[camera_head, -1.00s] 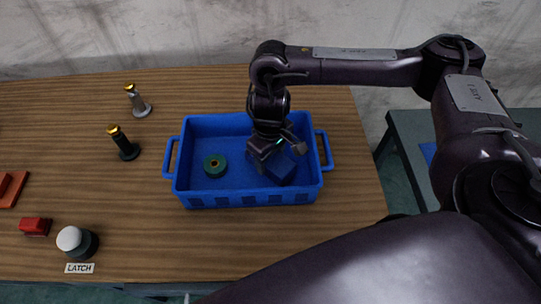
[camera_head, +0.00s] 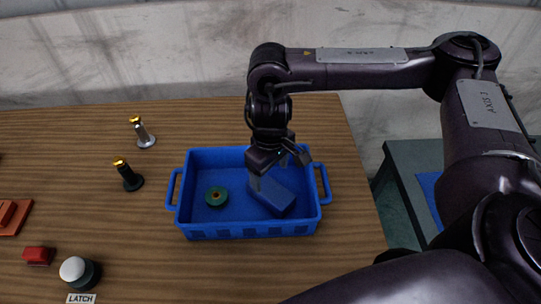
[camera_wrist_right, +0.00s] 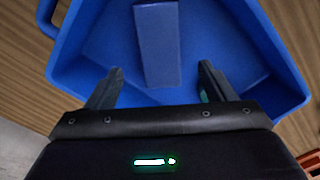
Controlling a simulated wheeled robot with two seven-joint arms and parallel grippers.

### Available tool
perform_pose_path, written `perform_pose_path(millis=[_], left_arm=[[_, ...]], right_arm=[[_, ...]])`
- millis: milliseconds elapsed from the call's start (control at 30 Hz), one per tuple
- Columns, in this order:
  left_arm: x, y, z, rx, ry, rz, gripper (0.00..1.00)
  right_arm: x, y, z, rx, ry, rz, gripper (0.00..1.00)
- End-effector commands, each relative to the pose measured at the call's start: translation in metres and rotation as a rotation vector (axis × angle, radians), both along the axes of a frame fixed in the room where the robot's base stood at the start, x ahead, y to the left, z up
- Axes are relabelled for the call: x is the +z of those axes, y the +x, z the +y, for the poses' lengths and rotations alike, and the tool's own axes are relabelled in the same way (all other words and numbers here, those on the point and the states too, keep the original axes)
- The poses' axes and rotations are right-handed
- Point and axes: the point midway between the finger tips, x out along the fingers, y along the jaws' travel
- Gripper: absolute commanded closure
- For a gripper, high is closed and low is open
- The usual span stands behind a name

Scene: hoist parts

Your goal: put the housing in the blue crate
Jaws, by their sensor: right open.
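The housing (camera_head: 272,197), a plain blue block, lies inside the blue crate (camera_head: 250,230), in its right half. In the right wrist view the housing (camera_wrist_right: 158,45) rests on the crate floor, beyond and between the fingertips. My right gripper (camera_head: 278,166) is over the crate, just above the housing, pointing down. Its fingers (camera_wrist_right: 160,70) are spread apart with nothing between them. The gripper hides the crate's back right part. My left gripper is out of view.
A green ring-shaped part (camera_head: 216,197) lies in the crate's left half. A black post (camera_head: 129,177) and a grey post (camera_head: 143,133), both gold-topped, stand left of the crate. A white-topped button (camera_head: 78,271) and a red block (camera_head: 37,255) are front left.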

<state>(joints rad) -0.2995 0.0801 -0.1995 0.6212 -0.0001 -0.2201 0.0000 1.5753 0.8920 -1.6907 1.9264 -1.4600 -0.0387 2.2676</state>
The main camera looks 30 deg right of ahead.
Motion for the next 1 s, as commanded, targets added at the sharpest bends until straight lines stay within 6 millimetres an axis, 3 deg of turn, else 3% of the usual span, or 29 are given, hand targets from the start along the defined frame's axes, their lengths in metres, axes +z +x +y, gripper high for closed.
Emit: perform_pose_path(millis=[100,300,1000], left_arm=[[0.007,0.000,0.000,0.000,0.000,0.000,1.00],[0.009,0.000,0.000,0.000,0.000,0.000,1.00],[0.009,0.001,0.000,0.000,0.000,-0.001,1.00]], right_arm=[[0.023,0.001,0.000,0.002,-0.002,-0.005,0.24],[0.038,0.000,0.000,0.000,0.000,-0.001,0.24],[0.040,0.000,0.000,0.001,0.000,0.001,0.24]])
